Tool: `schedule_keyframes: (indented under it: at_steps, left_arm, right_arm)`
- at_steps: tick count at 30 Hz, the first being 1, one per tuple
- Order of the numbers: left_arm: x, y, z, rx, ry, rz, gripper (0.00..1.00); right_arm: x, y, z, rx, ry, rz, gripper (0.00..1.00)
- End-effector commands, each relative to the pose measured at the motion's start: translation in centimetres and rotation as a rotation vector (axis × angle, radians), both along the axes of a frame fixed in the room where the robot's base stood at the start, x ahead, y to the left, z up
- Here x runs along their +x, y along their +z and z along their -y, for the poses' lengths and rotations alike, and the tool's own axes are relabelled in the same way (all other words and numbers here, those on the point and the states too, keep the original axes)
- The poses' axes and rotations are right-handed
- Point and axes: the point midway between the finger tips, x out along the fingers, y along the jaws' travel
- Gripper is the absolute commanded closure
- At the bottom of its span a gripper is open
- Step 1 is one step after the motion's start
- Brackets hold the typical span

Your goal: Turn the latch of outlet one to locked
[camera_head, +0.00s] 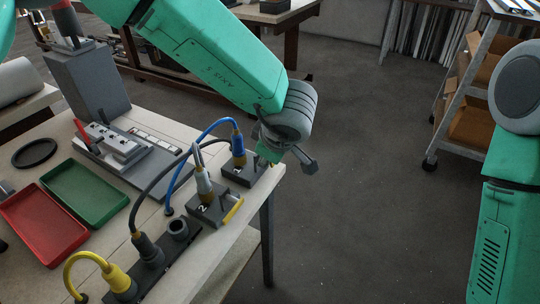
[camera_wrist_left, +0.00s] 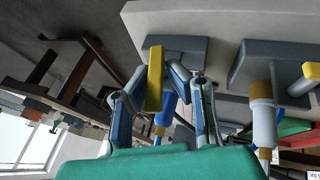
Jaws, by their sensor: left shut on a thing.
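Outlet one (camera_head: 241,176) is a dark box marked 1 near the table's right edge, with a blue plug (camera_head: 238,150) standing in it. In the left wrist view its yellow latch (camera_wrist_left: 155,78) lies between the fingers of my left gripper (camera_wrist_left: 157,80), which is shut on it. In the head view the left gripper (camera_head: 272,152) is at the box's right side and hides most of the latch. My right arm shows at the right edge, but its gripper is out of view.
Outlet two (camera_head: 203,215) stands nearer the front, with a white plug (camera_head: 203,184) and a yellow latch (camera_head: 233,210). Blue and black cables loop close by. A red tray (camera_head: 42,226) and a green tray (camera_head: 84,194) lie at the left. The floor beyond the table's right edge is clear.

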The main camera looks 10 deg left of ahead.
Motion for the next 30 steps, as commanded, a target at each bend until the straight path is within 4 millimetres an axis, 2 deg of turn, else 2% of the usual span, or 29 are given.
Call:
schedule_keyframes:
  at_steps: [1,12,13,14,15,25,30]
  left_arm:
    - [0.4,0.1,-0.6,0.010,0.009,0.007,1.00]
    - [0.3,0.1,-0.6,0.010,0.009,0.006,1.00]
    - [0.3,0.1,-0.6,0.010,0.009,0.006,0.80]
    - [0.3,0.1,-0.6,0.010,0.009,0.006,0.69]
    - [0.3,0.1,-0.5,0.008,0.008,0.005,0.67]
    - [0.0,0.3,0.2,0.007,0.002,0.004,0.67]
    - [-0.9,2.2,0.6,0.005,0.003,0.005,0.67]
  right_arm:
    - [0.0,0.0,0.0,0.000,0.000,0.000,0.62]
    - [0.0,0.0,0.0,0.000,0.000,0.000,0.62]
    - [0.0,0.0,0.0,0.000,0.000,0.000,0.62]
    - [0.0,0.0,0.0,0.000,0.000,0.000,0.62]
    - [0.0,0.0,0.0,0.000,0.000,0.000,0.62]
    - [-0.2,0.1,0.0,0.000,0.000,0.002,0.62]
    - [-0.2,0.1,0.0,0.000,0.000,0.003,0.62]
